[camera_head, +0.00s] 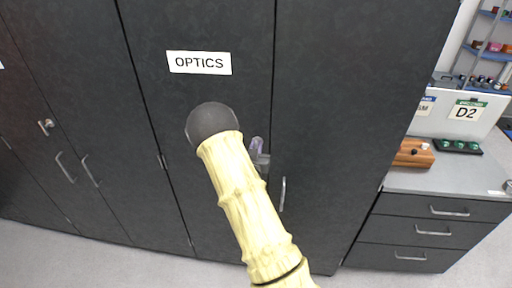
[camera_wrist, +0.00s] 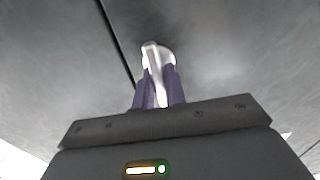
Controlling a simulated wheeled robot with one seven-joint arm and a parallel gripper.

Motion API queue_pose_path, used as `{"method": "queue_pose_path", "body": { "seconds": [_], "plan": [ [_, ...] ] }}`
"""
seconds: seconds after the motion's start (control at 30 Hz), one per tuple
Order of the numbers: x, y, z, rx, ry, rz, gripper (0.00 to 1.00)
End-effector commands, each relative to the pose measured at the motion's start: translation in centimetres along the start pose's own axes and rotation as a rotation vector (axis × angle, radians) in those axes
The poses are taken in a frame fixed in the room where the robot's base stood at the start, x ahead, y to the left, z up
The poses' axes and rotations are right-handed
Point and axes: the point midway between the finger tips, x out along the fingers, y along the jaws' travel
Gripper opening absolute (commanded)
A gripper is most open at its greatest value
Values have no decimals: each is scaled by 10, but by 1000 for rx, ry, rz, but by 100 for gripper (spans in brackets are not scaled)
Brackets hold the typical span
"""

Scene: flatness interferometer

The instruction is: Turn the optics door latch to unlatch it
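The dark optics cabinet door carries a white OPTICS label (camera_head: 199,63) in the head view. The silver optics door latch (camera_wrist: 157,62) is in the upper middle of the wrist view, on the dark door just right of a seam. Its lever points toward me, slightly tilted. My gripper (camera_wrist: 159,88) has its purple fingers on either side of the lever, with no clear gap showing, so it looks shut on it. In the head view my gripper (camera_head: 258,148) is at the door's right edge, partly behind my arm, which hides most of the latch there.
A vertical door handle (camera_head: 282,194) is just right of and below my gripper. Another cabinet at the left has its own latch (camera_head: 46,126) and handles. A grey drawer unit (camera_head: 420,232) with a worktop stands at the right. Pale floor is in front.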

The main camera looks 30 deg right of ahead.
Motion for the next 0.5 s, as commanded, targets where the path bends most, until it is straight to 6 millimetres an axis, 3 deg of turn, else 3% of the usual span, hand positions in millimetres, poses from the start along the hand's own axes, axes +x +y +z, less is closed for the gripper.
{"method": "queue_pose_path", "body": {
  "seconds": [0.5],
  "plan": [
    [0, -1, 2, -70, 0, 0, 0]
  ]
}}
